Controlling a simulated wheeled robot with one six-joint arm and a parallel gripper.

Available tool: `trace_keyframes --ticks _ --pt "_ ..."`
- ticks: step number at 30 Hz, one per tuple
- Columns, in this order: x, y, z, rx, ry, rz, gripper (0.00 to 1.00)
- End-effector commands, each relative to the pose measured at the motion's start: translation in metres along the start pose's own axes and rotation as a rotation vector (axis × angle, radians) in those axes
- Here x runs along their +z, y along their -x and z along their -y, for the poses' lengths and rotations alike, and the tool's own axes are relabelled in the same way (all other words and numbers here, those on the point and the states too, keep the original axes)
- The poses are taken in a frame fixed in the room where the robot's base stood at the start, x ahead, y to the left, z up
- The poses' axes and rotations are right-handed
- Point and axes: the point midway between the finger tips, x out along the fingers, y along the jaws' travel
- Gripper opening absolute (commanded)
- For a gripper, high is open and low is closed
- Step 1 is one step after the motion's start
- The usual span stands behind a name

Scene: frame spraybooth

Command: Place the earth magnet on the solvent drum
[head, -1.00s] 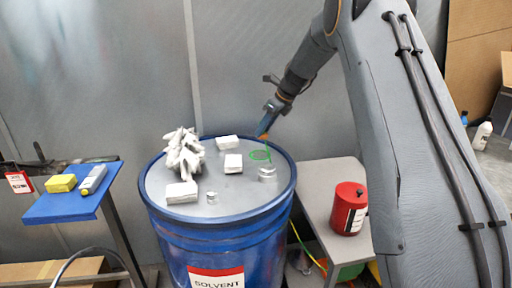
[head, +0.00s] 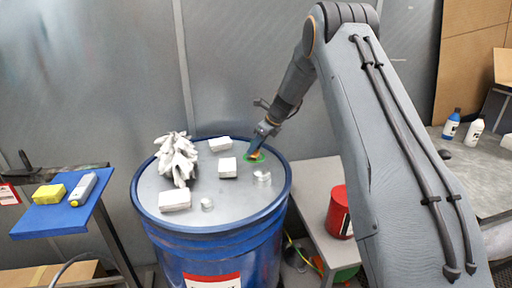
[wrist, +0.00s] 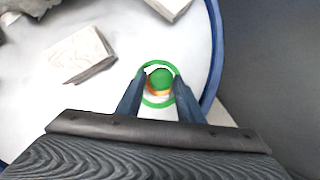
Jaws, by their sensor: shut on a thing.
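The solvent drum (head: 160,203) is a large blue drum with a pale grey top and a red and white label. A green ring (head: 247,160) is marked near the right back of its top. My gripper (head: 255,150) points down at this ring, close to the drum top. In the wrist view my gripper (wrist: 160,84) is shut on a small round green and orange piece, which I take as the earth magnet (wrist: 160,79). The magnet appears inside the green ring (wrist: 145,98). I cannot tell whether it touches the drum top.
White blocks (head: 228,168), a crumpled white glove-like pile (head: 177,158) and small silver pieces (head: 262,177) lie on the drum. A blue shelf (head: 62,213) with a yellow block (head: 48,194) is at left. A red can (head: 338,213) stands on a grey bench at right.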

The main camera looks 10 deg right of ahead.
Motion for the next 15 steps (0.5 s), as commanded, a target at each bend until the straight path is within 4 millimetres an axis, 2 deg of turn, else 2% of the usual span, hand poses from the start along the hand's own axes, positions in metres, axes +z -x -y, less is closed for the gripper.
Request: trace_keyframes --ticks 3,13,14,15 --pt "-0.0036 -0.0067 0.0002 -0.002 0.001 0.001 0.05" --pt "-0.0056 -0.0104 0.0003 -0.001 0.000 0.001 0.05" --pt "-0.0061 -0.0110 0.0001 -0.001 0.000 0.000 0.35" --pt "-0.0059 -0.0105 0.0000 -0.001 0.000 0.001 0.42"
